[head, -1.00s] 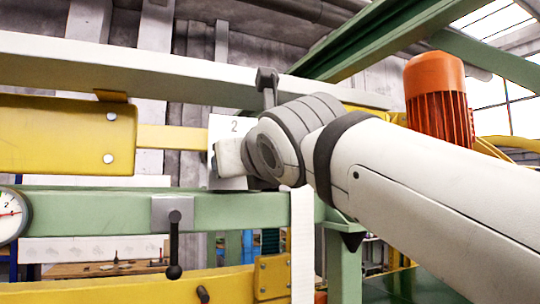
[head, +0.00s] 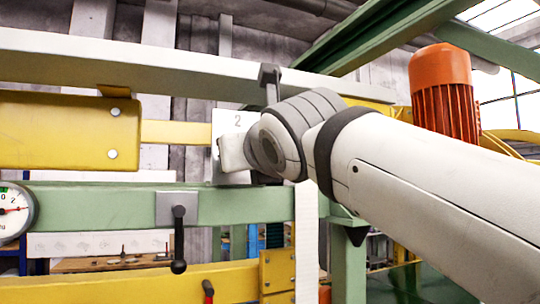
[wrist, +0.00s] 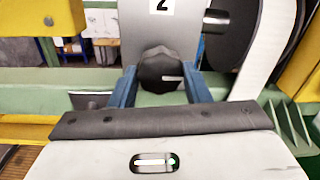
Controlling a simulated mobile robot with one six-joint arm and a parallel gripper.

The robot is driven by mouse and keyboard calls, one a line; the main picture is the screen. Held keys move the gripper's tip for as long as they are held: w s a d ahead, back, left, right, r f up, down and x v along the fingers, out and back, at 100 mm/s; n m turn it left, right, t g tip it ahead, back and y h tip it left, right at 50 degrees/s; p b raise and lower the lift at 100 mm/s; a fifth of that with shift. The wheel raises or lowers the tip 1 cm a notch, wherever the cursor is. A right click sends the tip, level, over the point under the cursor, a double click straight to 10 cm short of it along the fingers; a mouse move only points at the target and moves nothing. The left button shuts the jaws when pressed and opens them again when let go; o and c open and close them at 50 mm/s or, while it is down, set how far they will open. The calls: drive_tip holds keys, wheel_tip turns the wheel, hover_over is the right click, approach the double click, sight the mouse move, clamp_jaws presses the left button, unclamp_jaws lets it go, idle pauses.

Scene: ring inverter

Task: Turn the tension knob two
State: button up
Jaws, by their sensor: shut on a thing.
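The dark tension knob (wrist: 160,70) with a white pointer line sits on a grey plate marked 2 (wrist: 135,22) in the wrist view. The line points right. My gripper (wrist: 161,78) has one blue finger on each side of the knob and is shut on it. In the head view the plate marked 2 (head: 237,121) shows behind my wrist. My arm and wrist hide the knob and fingers there.
A green beam (head: 110,208) with a black lever (head: 178,238) runs below. A round gauge (head: 12,212) is at the far left. A yellow bar (head: 65,130) lies left of the plate, an orange motor (head: 444,95) to the right. A white strap (head: 306,240) hangs below my wrist.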

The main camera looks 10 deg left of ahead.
drive_tip(key=n+y+b, duration=0.1)
drive_tip(key=n+b, duration=0.8)
drive_tip(key=n, duration=1.1)
drive_tip(key=shift+w+d+f, duration=0.1)
idle(3.2)
idle(0.4)
